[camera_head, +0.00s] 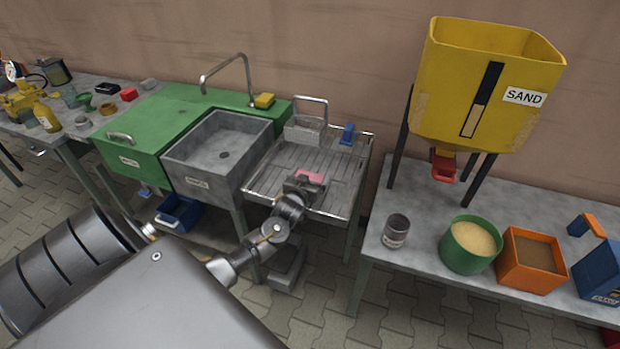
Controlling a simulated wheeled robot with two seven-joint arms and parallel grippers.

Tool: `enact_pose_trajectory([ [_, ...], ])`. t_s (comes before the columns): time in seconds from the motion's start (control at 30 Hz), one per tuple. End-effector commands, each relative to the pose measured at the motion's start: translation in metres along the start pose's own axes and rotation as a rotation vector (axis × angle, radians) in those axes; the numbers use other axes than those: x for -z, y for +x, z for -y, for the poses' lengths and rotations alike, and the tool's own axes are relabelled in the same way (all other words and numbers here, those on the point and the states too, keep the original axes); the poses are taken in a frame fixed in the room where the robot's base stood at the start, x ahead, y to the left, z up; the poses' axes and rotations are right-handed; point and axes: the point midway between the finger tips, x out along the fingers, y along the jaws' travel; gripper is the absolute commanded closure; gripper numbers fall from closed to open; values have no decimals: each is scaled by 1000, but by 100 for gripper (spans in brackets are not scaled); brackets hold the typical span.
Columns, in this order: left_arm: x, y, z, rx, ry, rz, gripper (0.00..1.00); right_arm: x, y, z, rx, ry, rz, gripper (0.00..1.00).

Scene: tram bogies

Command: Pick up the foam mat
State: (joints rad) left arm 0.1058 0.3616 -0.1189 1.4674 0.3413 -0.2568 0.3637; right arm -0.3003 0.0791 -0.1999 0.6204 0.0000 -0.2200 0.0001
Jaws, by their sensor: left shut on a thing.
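The foam mat appears as a small pink flat piece (310,176) over the grooved metal drainer tray (339,189), right of the sink. My left gripper (305,183) is over the front part of this tray, shut on the pink piece. The gripper hides part of the piece, and I cannot tell whether it still touches the tray. My right gripper is not in view.
The grey sink (215,158) with a tall tap is on the left. A can (396,231), a green sand tub (469,247) and an orange box (530,262) stand on the right table.

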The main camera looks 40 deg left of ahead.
Motion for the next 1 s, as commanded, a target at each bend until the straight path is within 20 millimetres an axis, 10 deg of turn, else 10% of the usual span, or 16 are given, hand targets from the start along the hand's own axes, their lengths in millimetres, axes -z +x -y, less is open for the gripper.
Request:
enact_pose_trajectory([
  [0.27,1,-19,0,-1,0,1,31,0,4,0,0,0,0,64],
  [1.0,-19,-154,0,0,-2,2,31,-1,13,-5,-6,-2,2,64],
])
